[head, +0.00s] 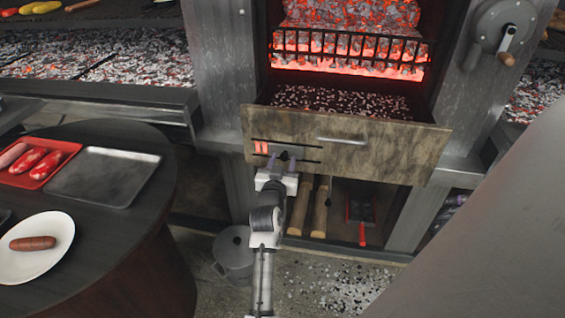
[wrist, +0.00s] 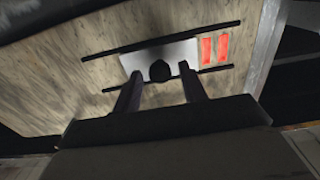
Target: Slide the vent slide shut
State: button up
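The vent slide (head: 297,152) is a grey metal plate with a round black knob, set between two dark rails on the ash drawer's front (head: 375,155). In the wrist view, the slide (wrist: 176,52) and its knob (wrist: 160,71) are ahead of my fingers. Red-glowing vent slots (head: 261,147) are uncovered beside the plate, at its left in the head view and its right in the wrist view (wrist: 214,48). My gripper (head: 281,163) is open in front of the slide. In the wrist view its two fingers (wrist: 159,87) stand either side of the knob, with gaps; I cannot tell whether the tips reach past it.
The drawer is pulled out below the glowing firebox (head: 350,45), with ash inside and a bar handle (head: 342,141). Logs (head: 320,208) and a red-handled shovel (head: 362,215) lie beneath. A round table (head: 120,225) stands left, and a lidded grey pot (head: 233,255) is on the floor.

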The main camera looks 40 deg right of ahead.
aim_at(271, 151)
grip_shut()
jog(key=shift+w+a+f+b, duration=0.15)
jog(key=shift+w+a+b, duration=0.1)
jog(key=shift+b, duration=0.2)
jog(key=w+a+b, duration=0.2)
jog(key=b, duration=0.1)
jog(key=shift+w+a, duration=0.2)
jog(key=shift+w, duration=0.2)
jog(key=shift+w+a, duration=0.25)
jog(key=shift+w+a+r, duration=0.1)
jog(key=shift+w+r, duration=0.05)
jog(key=shift+r, duration=0.05)
jog(key=shift+o, duration=0.9)
grip_release()
jog(key=shift+w+a, duration=0.1)
